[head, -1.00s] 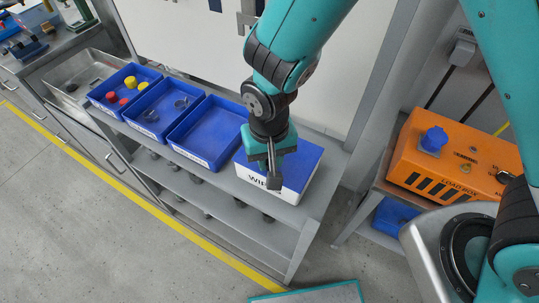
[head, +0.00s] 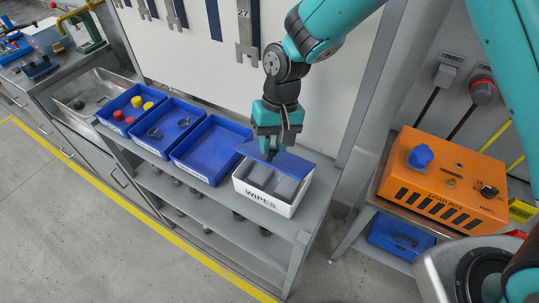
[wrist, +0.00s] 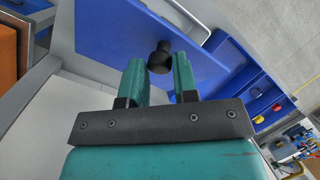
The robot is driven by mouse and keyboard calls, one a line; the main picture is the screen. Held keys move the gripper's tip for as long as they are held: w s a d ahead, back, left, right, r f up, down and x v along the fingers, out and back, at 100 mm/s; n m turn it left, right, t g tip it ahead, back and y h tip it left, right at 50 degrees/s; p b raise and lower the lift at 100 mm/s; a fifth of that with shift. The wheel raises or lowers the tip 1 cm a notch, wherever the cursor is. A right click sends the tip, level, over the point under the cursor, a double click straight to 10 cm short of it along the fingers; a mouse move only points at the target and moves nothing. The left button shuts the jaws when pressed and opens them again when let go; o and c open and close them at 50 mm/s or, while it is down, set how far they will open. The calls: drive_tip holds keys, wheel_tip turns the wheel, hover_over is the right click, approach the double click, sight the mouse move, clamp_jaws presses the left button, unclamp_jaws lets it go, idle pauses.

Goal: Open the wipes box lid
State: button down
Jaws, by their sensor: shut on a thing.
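The white wipes box (head: 262,200), marked WIPES, stands at the right end of the bench shelf. Grey contents show in its open front part. Its flat blue lid (head: 297,166) is off the front rim, raised and set over the back part of the box. My gripper (head: 270,150) is above the lid, fingers pointing down. In the wrist view my gripper (wrist: 160,68) has its fingertips on either side of the lid's black knob (wrist: 161,58); the blue lid (wrist: 115,35) spreads beyond. Whether the lid's back edge touches the box is hidden.
Left of the box are an empty blue bin (head: 212,150), a bin with dark rings (head: 165,127) and a bin with red and yellow parts (head: 132,108). A white panel (head: 215,55) rises behind. An orange load box (head: 440,185) stands on the right.

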drive_tip(key=shift+w+d+r, duration=0.25)
drive_tip(key=shift+w+d, duration=0.25)
drive_tip(key=shift+w, duration=0.1)
drive_tip(key=shift+w+d+r, duration=0.2)
drive_tip(key=shift+w+d, duration=0.25)
drive_tip(key=shift+w, duration=0.15)
drive_tip(key=shift+w+d+r, duration=0.1)
drive_tip(key=shift+w+d, duration=0.45)
drive_tip(key=shift+w, duration=0.05)
drive_tip(key=c, duration=0.9)
unclamp_jaws()
drive_tip(key=shift+w+d, duration=0.15)
drive_tip(key=shift+d, duration=0.1)
drive_tip(key=shift+c, duration=0.2)
drive_tip(key=shift+a, duration=0.2)
drive_tip(key=shift+w+r, duration=0.1)
drive_tip(key=shift+r, duration=0.1)
wheel_tip(320, 180, up, 20)
drive_tip(key=b, duration=0.2)
drive_tip(key=shift+s+a+f, duration=0.1)
drive_tip(key=shift+s+f, duration=0.05)
drive_tip(key=shift+s, duration=0.05)
